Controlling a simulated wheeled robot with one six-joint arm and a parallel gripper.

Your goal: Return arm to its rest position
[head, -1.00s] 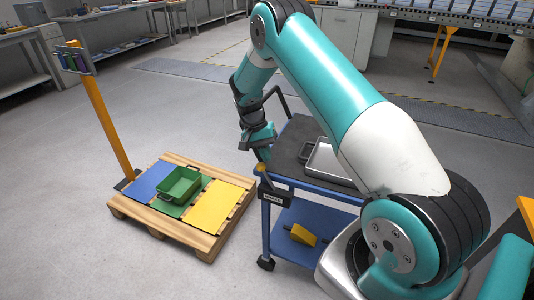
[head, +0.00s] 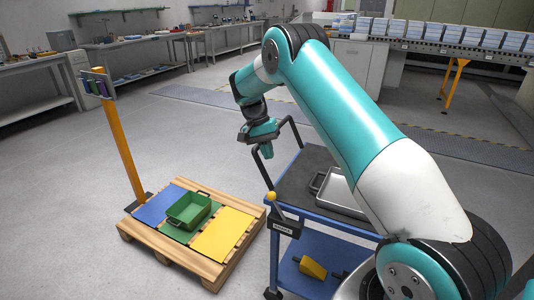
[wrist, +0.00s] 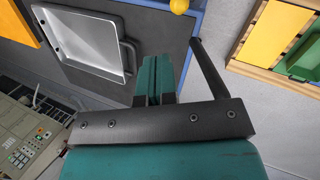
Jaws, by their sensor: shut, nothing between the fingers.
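My gripper (head: 262,151) hangs in the air at the cart's left edge in the head view, above the floor between the cart and the pallet. In the wrist view my gripper (wrist: 160,80) has its teal fingers together with nothing between them. The blue cart (head: 325,225) stands beside my arm, with a grey metal tray (head: 340,194) on its dark top. The tray also shows in the wrist view (wrist: 85,40). A green bin (head: 188,210) sits on the green middle panel of the wooden pallet (head: 205,270).
A yellow post (head: 124,150) rises at the pallet's back left. A yellow knob (head: 271,196) and a dark handle (head: 291,128) stick up from the cart. Open floor (head: 200,140) lies behind the pallet.

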